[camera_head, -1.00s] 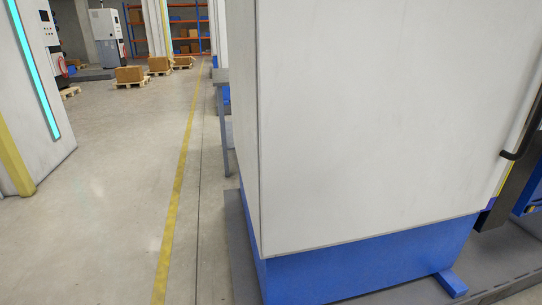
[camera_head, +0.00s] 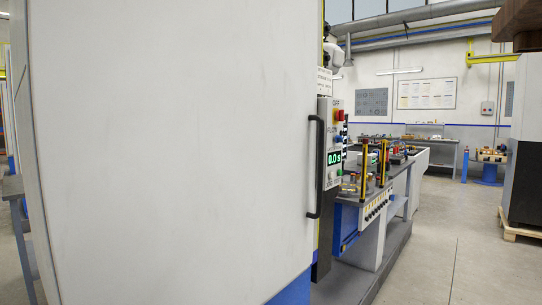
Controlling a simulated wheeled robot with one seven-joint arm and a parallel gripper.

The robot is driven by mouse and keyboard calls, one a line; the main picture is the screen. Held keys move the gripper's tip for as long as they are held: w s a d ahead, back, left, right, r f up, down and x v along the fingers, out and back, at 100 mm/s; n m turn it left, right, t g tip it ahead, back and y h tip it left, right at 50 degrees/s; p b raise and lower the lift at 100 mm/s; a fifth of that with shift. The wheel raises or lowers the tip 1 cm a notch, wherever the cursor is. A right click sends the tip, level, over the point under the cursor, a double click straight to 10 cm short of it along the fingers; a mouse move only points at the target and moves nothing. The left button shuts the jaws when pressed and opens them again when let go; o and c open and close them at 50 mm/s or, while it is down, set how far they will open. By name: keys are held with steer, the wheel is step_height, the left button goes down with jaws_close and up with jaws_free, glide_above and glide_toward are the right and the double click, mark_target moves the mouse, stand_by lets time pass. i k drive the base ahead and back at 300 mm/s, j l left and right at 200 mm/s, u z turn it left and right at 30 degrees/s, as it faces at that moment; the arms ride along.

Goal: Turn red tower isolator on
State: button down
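A small red switch or knob (camera_head: 339,115) sits on the narrow control panel (camera_head: 325,180) at the right edge of a tall white cabinet (camera_head: 170,140). The lettering above it seems to read OFF. I see it at a steep angle, so its exact position is hard to tell. Whether it is the red tower isolator, I cannot tell. Below it are a blue button (camera_head: 338,143) and a green display (camera_head: 335,158) reading 0.0 s. My gripper is not in view.
A black handle (camera_head: 315,166) stands out from the cabinet. Beyond the panel is a workbench (camera_head: 372,210) with yellow posts and several small fixtures. A grey wall box (camera_head: 487,108) with a red spot hangs on the far wall. The floor (camera_head: 440,240) at right is clear.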

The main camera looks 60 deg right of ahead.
mark_target(340, 113)
steer(key=z, duration=1.65)
